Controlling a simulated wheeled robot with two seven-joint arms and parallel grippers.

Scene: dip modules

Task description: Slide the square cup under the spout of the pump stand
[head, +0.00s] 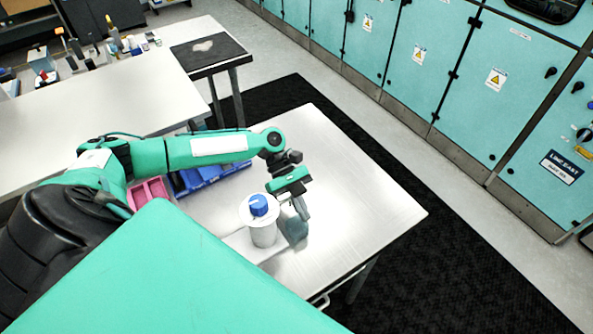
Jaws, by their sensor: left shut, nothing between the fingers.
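The pump stand (263,236) is a white cylinder with a blue top, standing upright near the front of the metal table. A small translucent bluish-grey shape (296,232), which looks like the square cup, is just right of the stand. Its form is blurred, and I cannot tell whether it is under the spout. My left gripper (303,211) points down with its fingers shut and empty, just behind the cup; I cannot tell whether they touch it. The spout is not clearly visible. My right gripper is out of view.
Blue bins (205,178) and a pink bin (148,193) sit at the table's left, partly behind my left arm. The table (365,205) is clear on the right, up to its edge. Another bench (110,90) with bottles and boxes stands at the back left.

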